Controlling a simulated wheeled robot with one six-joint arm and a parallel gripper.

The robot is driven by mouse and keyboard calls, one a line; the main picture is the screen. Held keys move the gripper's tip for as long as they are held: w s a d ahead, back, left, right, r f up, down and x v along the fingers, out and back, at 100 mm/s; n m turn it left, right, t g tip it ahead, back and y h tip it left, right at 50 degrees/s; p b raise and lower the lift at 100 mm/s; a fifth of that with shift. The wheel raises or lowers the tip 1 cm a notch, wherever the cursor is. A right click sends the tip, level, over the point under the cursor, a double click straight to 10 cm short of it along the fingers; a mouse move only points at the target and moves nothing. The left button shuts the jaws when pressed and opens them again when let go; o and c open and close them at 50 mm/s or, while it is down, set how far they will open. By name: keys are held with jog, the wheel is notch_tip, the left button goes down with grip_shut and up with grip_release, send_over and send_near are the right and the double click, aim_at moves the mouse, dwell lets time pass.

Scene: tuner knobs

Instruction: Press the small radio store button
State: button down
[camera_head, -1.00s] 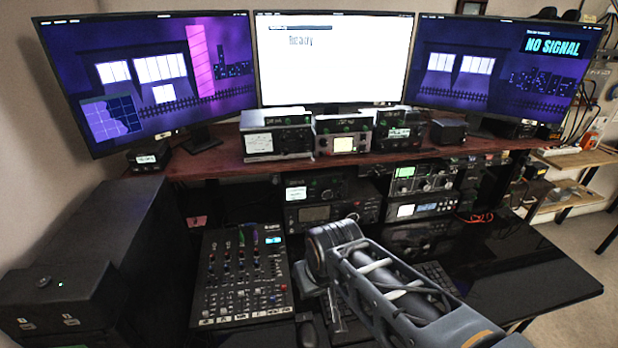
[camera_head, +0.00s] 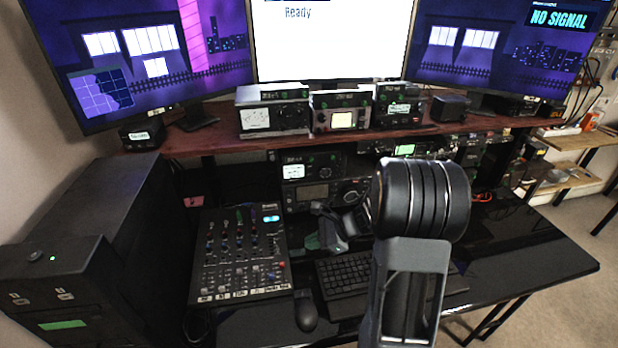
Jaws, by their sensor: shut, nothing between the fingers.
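Several radios are in view, and their buttons are too small to read, so I cannot tell which one is the store button. A small radio (camera_head: 295,171) with a lit display sits under the shelf. A larger dark radio (camera_head: 311,194) is below it. A beige-fronted radio (camera_head: 342,119) with a lit screen stands on the shelf. My gripper (camera_head: 326,222) is shut and empty in front of the larger dark radio, above the keyboard. My arm hides the radios to the right of it. I cannot tell whether my gripper touches anything.
Monitors stand behind the wooden shelf (camera_head: 222,140). A black cabinet (camera_head: 112,205) is at the left. The desk's right side (camera_head: 535,245) is clear.

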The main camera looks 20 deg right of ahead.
aim_at(309, 174)
jog(key=w+d+r+m+t, duration=0.2)
jog(key=w+d+m+t, duration=0.1)
jog(key=m, duration=0.4)
jog(key=w+d+r+m+t, duration=0.2)
jog(key=w+d+m+t, duration=0.1)
jog(key=w+m+t, duration=0.2)
jog(key=w+m, duration=0.2)
jog(key=m, duration=0.1)
jog(key=shift+d+r+t, duration=0.15)
jog(key=shift+r+t, duration=0.15)
jog(key=shift+r, duration=0.1)
jog(key=shift+w, duration=0.2)
jog(key=w+d, duration=0.1)
jog(key=w, duration=0.7)
jog(key=shift+w+d, duration=0.15)
jog(key=shift+d, duration=0.2)
jog(key=shift+w, duration=0.2)
dwell(0.9)
jog(key=shift+w+d, duration=0.1)
jog(key=shift+w, duration=0.15)
